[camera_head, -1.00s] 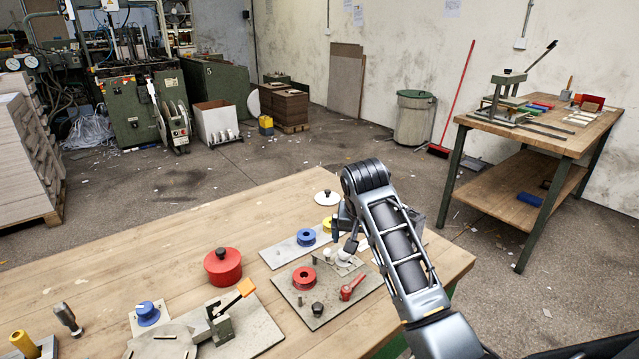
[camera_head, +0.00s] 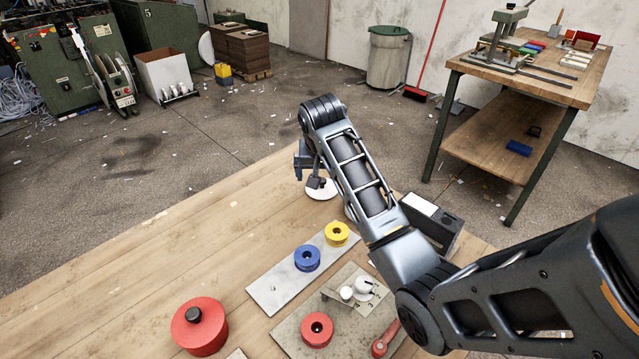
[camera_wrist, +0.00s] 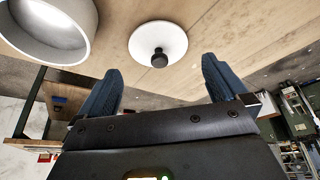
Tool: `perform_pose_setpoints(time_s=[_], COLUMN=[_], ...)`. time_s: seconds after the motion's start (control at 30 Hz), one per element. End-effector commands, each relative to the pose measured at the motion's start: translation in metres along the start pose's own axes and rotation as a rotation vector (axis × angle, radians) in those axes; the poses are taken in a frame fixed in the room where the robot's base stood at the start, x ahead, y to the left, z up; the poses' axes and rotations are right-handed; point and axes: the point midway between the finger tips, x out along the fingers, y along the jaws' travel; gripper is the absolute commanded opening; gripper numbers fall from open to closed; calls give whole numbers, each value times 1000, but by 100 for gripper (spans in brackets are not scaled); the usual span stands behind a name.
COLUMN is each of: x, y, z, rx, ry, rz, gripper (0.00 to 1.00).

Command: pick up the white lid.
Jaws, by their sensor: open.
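The white lid (camera_head: 322,190) lies flat on the wooden table near its far edge, partly hidden by my gripper. In the wrist view the lid (camera_wrist: 172,33) is a white disc with a black knob (camera_wrist: 159,58), seen whole. My gripper (camera_head: 316,182) hangs at the lid in the head view. In the wrist view my gripper (camera_wrist: 160,85) is open and empty. The knob shows beyond the fingertips, roughly centred between them. The exact gap to the knob cannot be told.
A pale hollow round thing (camera_wrist: 47,30) fills the wrist view's upper left corner. On the table are a red pot (camera_head: 199,326), a plate (camera_head: 278,288) with blue (camera_head: 307,258) and yellow spools (camera_head: 337,233), and a dark box (camera_head: 447,222). The table's left part is clear.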

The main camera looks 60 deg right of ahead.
Motion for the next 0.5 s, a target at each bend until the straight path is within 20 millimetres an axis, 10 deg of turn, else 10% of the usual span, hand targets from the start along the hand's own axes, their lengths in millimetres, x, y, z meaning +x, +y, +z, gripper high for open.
perform_pose_setpoints(time_s=[0.5], x=[57], y=[2], z=[-9], rx=[1], ry=[0], rz=[0], gripper=[100])
